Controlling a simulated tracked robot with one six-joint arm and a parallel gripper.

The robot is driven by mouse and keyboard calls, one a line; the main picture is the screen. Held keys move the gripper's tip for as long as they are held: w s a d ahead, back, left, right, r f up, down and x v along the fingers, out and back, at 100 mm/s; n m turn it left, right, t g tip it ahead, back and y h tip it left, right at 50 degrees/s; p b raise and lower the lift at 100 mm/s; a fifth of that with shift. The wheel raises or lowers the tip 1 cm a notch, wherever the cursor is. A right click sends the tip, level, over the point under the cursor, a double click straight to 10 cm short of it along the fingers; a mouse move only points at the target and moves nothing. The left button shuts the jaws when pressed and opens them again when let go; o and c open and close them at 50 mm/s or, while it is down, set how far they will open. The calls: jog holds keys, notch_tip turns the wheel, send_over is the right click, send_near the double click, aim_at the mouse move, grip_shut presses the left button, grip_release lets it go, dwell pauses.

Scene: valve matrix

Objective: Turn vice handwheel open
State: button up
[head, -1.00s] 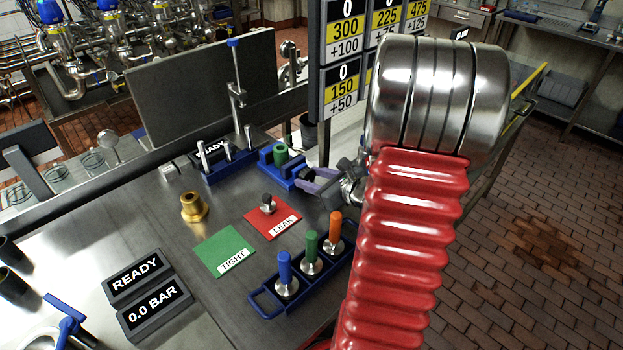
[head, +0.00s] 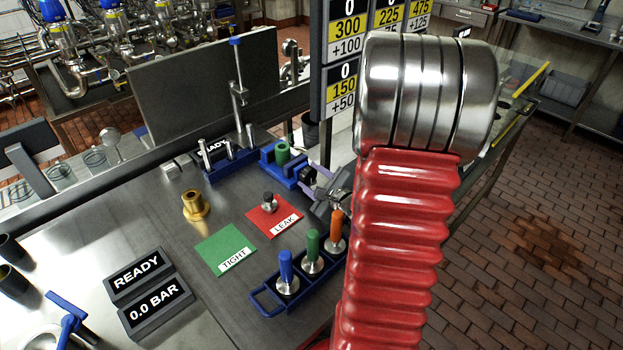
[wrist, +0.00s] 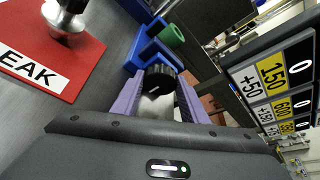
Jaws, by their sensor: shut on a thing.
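The blue vice (head: 284,172) stands on the steel bench and holds a green cylinder (head: 283,153). In the wrist view the vice (wrist: 151,47) and green cylinder (wrist: 173,36) are just beyond my fingertips. The black ridged handwheel (wrist: 160,79) is on the vice's near side, between my purple fingers. My gripper (wrist: 159,84) is shut on the handwheel, a finger on either side. In the head view my gripper (head: 314,184) is tilted beside the vice, and the handwheel is mostly hidden by the fingers.
A red LEAK mat (head: 274,215) with a metal fitting, a green TIGHT mat (head: 226,249) and a brass fitting (head: 195,206) lie left of my gripper. A blue rack (head: 308,275) with coloured handles stands in front. A number board (head: 342,60) rises behind.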

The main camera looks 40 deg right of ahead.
jog(key=shift+a, duration=0.1)
dwell(0.3)
jog(key=o, duration=1)
jog(key=shift+o, duration=0.2)
notch_tip(320, 180, up, 10)
dwell(0.5)
